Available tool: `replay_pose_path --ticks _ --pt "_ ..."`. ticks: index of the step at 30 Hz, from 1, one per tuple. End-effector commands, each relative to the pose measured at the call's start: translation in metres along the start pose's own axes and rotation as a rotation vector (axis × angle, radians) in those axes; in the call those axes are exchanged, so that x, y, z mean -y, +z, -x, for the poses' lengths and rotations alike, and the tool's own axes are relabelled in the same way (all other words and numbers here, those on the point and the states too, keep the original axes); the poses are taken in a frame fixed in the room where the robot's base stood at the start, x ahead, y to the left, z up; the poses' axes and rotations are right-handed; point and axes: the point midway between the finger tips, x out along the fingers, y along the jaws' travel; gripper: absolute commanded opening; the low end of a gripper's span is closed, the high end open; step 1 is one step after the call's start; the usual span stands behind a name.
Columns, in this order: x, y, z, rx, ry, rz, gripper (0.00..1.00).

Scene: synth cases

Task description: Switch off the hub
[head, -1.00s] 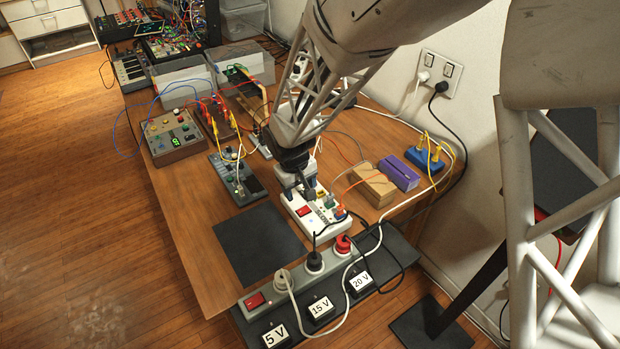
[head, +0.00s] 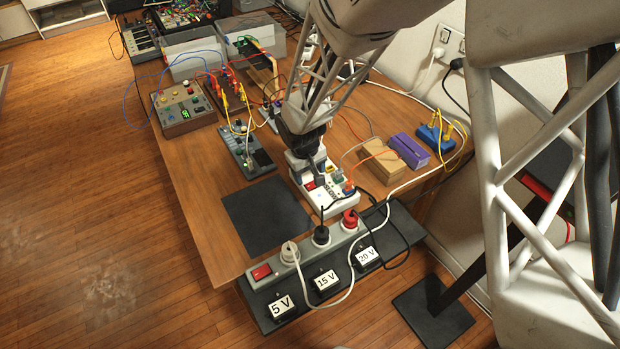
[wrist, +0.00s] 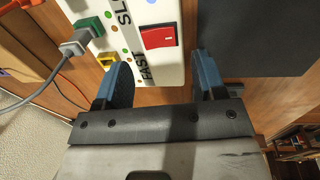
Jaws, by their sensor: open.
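The hub (head: 322,203) is a white box with ports on the wooden table, behind the grey power strip. Its red rocker switch (head: 310,186) shows large in the wrist view (wrist: 158,37), beside the printed word FAST. My gripper (head: 312,176) is over the hub, close to the red switch. In the wrist view my gripper (wrist: 163,78) has its two blue fingers apart with nothing between them, and the switch lies ahead of the gap. I cannot tell whether a fingertip touches the hub. My arm hides the hub's far end.
A grey power strip (head: 333,247) with its own red switch (head: 261,272) and several plugs lies at the table's front edge. A black mat (head: 266,217) is left of the hub. Wooden (head: 383,163) and purple (head: 409,150) blocks stand right. Cables cross around the hub.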

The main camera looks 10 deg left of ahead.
Motion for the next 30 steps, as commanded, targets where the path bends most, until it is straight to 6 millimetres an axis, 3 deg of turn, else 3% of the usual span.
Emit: replay_pose_path --ticks 9,21,30 --pt "0.0 0.0 -0.03 0.001 0.0 0.001 0.64" --pt "0.0 0.0 -0.035 0.0 0.0 0.001 0.64" --pt "0.0 0.0 -0.035 0.0 0.0 0.001 0.19"
